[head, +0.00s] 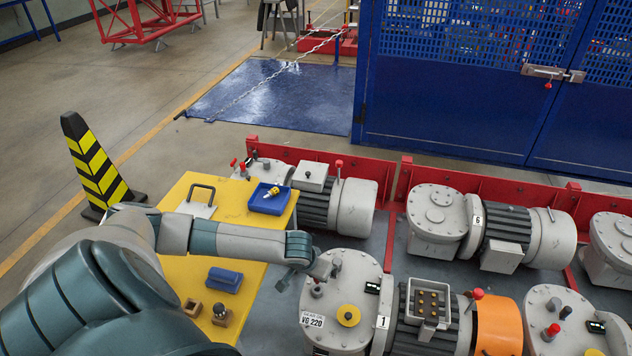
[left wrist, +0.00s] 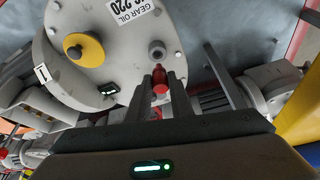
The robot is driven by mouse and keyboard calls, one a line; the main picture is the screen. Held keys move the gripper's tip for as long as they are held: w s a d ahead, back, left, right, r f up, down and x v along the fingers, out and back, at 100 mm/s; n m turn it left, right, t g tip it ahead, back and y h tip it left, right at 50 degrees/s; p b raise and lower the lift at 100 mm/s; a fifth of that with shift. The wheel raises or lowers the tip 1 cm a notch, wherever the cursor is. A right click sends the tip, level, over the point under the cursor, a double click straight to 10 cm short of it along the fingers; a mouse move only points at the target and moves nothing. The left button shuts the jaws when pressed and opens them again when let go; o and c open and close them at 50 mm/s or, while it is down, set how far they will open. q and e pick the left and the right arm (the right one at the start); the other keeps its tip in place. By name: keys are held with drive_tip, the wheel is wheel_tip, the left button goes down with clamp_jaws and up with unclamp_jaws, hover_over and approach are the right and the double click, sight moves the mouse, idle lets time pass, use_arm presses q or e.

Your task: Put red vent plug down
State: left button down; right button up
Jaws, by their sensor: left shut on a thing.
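My left gripper (left wrist: 162,92) is shut on the red vent plug (left wrist: 160,80), which shows between its fingers in the left wrist view. The plug is beside the rim of gearbox 1 (left wrist: 125,70), near a grey round port (left wrist: 157,50) on its cover; I cannot tell whether it touches anything. In the head view my left gripper (head: 318,268) is at the left edge of gearbox 1 (head: 365,280), and the plug is hidden there. A yellow cap (head: 348,315) sits on the same cover. My right gripper is not in view.
A yellow table (head: 225,248) stands left of the gearbox, with a blue tray (head: 269,209), a blue block (head: 225,279) and small brown parts. Other gear motors (head: 437,215) stand around. Behind them are a red rail (head: 480,181) and blue cage doors (head: 450,110).

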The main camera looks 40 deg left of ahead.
sight(315, 281)
use_arm(q)
drive_tip(key=shift+f, duration=0.4)
wheel_tip(315, 281, down, 3)
drive_tip(key=shift+r, duration=0.1)
drive_tip(key=shift+f, duration=0.2)
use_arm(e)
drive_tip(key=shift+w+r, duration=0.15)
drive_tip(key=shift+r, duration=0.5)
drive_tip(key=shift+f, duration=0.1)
use_arm(q)
drive_tip(key=shift+f, duration=0.45)
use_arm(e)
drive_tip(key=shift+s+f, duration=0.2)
use_arm(q)
drive_tip(key=c, duration=1.6)
unclamp_jaws()
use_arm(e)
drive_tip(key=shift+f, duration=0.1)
